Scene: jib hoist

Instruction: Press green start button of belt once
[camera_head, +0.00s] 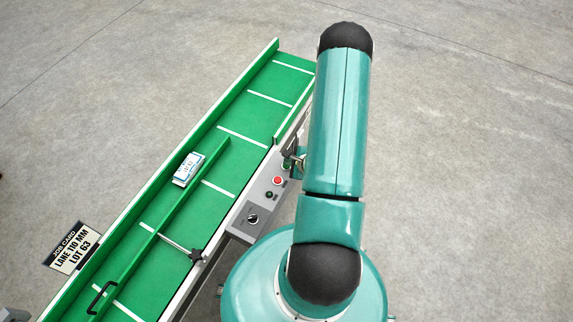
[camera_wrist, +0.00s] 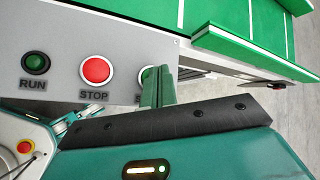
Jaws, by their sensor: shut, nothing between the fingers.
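The grey control panel (camera_head: 240,224) is fixed to the right side of the belt conveyor. In the wrist view the panel (camera_wrist: 60,50) carries a dark green RUN lamp (camera_wrist: 36,62), a red STOP button (camera_wrist: 97,70) and, to their right, a green button (camera_wrist: 147,75) with a mostly covered label beginning with S. My gripper (camera_wrist: 158,75) is shut and empty, its green fingers in front of this button and hiding most of it. I cannot tell if the fingertips touch it. In the head view my gripper (camera_head: 291,162) shows just above the red button (camera_head: 277,181).
The green belt (camera_head: 245,120) has white cross lines, a green guide rail and a small white and blue box (camera_head: 187,170) on it. A black selector knob (camera_head: 252,218) sits lower on the panel. A job card (camera_head: 71,248) lies at left. The concrete floor at right is clear.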

